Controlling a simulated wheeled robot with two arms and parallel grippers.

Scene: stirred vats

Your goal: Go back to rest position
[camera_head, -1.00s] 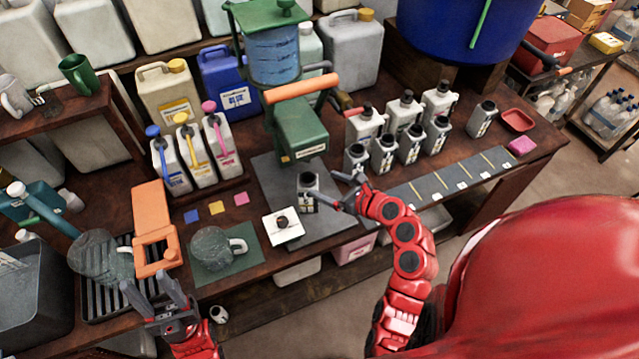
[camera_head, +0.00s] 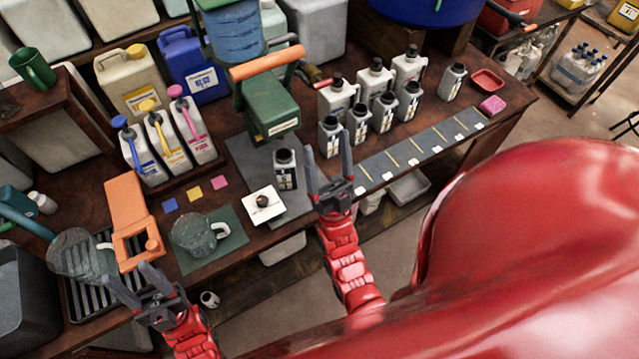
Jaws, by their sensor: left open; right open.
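My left gripper (camera_head: 139,290) is open and empty at the lower left, by the front edge of the bench, just below the orange holder (camera_head: 128,215). My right gripper (camera_head: 328,175) is open and points up the picture at the bench's front edge. It stands to the right of a small grey bottle with a black cap (camera_head: 286,170), apart from it. That bottle stands upright on the dark plate (camera_head: 258,160) under the green press (camera_head: 268,108). A black cap (camera_head: 263,201) lies on a white square left of the gripper.
A glass jug (camera_head: 193,235) stands on a green mat at the front. Several grey bottles (camera_head: 384,108) stand behind a marked dark strip (camera_head: 420,147) on the right. Three jugs with coloured pumps (camera_head: 165,140) stand at the left. Open floor lies in front of the bench.

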